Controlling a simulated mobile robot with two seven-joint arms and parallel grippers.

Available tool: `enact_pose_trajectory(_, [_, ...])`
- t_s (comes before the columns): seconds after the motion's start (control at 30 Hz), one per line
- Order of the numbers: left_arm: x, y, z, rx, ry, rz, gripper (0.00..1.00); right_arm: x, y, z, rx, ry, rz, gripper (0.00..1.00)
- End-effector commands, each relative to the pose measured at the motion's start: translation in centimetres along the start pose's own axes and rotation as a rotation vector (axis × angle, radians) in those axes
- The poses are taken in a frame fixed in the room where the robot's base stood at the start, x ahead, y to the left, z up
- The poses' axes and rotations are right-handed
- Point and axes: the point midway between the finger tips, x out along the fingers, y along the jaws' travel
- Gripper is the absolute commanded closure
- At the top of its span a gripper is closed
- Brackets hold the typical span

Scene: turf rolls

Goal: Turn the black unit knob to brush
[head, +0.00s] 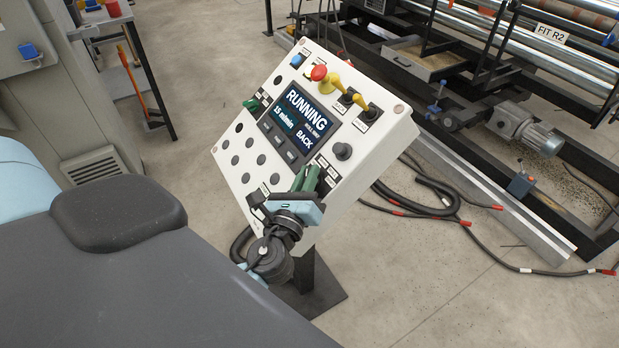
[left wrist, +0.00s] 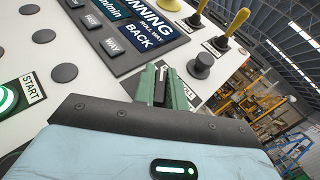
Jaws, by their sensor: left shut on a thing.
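The white control panel (head: 228,152) stands tilted on a post in the middle of the head view. My left gripper (head: 308,180) is at its lower right part, its green fingers against the panel face. In the left wrist view the fingers (left wrist: 161,88) are shut on a small dark knob (left wrist: 160,84) with a pale mark, mostly hidden between them. I take it as the black unit knob; its pointing direction cannot be read. A label ending in "OLL" shows partly beside the fingers. My right gripper is not in view.
A round black knob (head: 342,151) sits above the fingers, apart from them. The screen (head: 297,123) reads RUNNING and BACK. Yellow levers (head: 360,103) and a red button (head: 319,73) are along the top. Cables (head: 440,208) lie on the floor at right.

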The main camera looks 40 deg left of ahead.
Motion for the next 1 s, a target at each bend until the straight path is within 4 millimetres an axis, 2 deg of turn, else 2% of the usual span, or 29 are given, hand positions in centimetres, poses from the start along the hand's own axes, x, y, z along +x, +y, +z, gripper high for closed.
enact_pose_trajectory(0.03, [-0.1, 0.3, -0.4, 0.023, 0.003, -0.038, 1.00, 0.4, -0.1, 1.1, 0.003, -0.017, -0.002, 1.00])
enact_pose_trajectory(0.1, [-0.1, 0.3, -0.5, 0.043, 0.003, -0.089, 1.00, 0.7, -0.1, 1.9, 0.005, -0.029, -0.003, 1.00])
enact_pose_trajectory(0.33, [-0.1, 0.2, -0.4, 0.105, 0.002, -0.239, 1.00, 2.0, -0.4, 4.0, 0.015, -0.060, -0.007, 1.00])
enact_pose_trajectory(0.6, [-0.1, 0.0, -0.2, 0.146, 0.000, -0.346, 1.00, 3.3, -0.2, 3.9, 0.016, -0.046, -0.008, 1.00])
enact_pose_trajectory(1.0, [0.0, -0.1, 0.0, 0.160, -0.001, -0.381, 1.00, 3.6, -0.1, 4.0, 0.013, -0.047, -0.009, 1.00])
